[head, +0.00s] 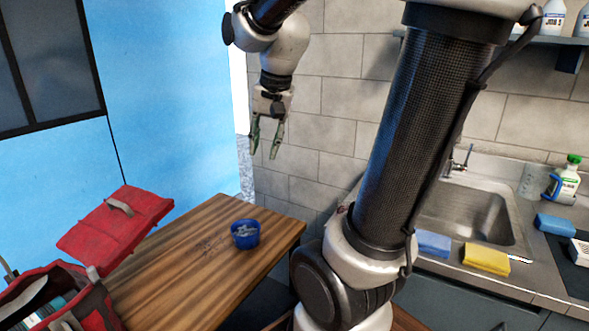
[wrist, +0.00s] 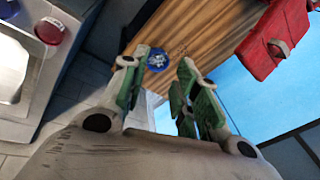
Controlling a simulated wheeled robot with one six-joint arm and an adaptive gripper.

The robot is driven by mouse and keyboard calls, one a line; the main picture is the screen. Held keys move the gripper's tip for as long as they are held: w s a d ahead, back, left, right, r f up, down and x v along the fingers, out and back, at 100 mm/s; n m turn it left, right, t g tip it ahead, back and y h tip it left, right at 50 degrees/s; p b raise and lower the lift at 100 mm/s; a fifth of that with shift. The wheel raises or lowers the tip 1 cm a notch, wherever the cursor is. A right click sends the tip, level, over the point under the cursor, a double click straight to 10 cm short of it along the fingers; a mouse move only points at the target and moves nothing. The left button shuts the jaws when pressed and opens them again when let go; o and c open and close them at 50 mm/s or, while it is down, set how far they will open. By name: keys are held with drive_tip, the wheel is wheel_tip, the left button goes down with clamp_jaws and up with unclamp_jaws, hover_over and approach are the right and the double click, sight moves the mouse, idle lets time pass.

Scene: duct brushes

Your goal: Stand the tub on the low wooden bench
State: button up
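A small blue tub (head: 245,234) stands upright on a brown wooden tabletop (head: 185,265), near its right end. Something pale shows inside it. The tub also shows in the wrist view (wrist: 158,61), beyond the fingertips and between them. My gripper (head: 264,153) hangs in the air above and beyond the tub, fingers pointing down, apart from it. Its green-padded fingers are spread and empty, as the wrist view (wrist: 158,66) shows too. A brown wooden edge (head: 408,321) shows low behind my arm; I cannot tell whether it is the bench.
An open red bag (head: 60,295) with a raised red flap (head: 118,226) is at the table's left. At right, the counter has a sink (head: 470,215), a yellow sponge (head: 486,258), blue sponges (head: 433,243) and a bottle (head: 564,182).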

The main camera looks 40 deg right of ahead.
drive_tip(key=s+a+f+n+t, duration=0.1)
drive_tip(key=s+n, duration=0.7)
drive_tip(key=s, duration=0.4)
drive_tip(key=shift+s+a+f+n, duration=0.2)
drive_tip(key=shift+a+f+n, duration=0.05)
drive_tip(key=shift+f+n, duration=0.15)
idle(0.3)
